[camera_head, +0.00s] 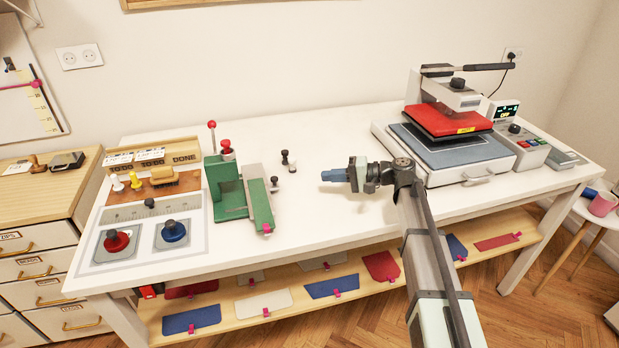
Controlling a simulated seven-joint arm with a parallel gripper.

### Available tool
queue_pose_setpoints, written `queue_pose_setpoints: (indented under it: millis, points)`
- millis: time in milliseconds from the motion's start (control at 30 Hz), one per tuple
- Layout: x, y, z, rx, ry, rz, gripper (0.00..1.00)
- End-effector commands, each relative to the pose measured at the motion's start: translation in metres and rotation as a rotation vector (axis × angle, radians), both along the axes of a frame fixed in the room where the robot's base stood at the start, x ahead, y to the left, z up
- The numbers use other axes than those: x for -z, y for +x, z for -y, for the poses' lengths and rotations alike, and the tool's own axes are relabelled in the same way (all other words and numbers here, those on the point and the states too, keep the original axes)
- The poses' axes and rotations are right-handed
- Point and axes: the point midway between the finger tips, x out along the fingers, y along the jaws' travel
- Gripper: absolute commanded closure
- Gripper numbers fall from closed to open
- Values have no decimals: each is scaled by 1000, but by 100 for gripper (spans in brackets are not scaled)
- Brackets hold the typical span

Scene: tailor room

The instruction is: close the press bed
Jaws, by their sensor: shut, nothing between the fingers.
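The heat press stands at the right end of the white table. Its press bed (450,152), a grey padded slab with a light frame, sticks out toward the front under the red upper plate (449,118). A handle (478,178) is on the bed's front edge. The press's long dark lever (468,69) is at the top. My gripper (326,175) is over the middle of the table, left of the press and apart from it. It points left, its fingers are shut, and it holds nothing.
A green hand press (226,190) stands left of my gripper, with small stamps (288,160) behind. A control box (520,145) is right of the heat press. The tabletop between the green press and the heat press is mostly clear. A lower shelf (265,318) holds fabric pieces.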

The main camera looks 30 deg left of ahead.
Motion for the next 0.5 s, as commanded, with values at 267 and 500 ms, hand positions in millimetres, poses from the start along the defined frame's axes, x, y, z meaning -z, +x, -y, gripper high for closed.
queue_pose_setpoints:
  millis: [267, 500]
  points:
    - [9, -14, -40, -3, -1, 1, 100]
    - [18, -27, -79, -2, -2, 1, 100]
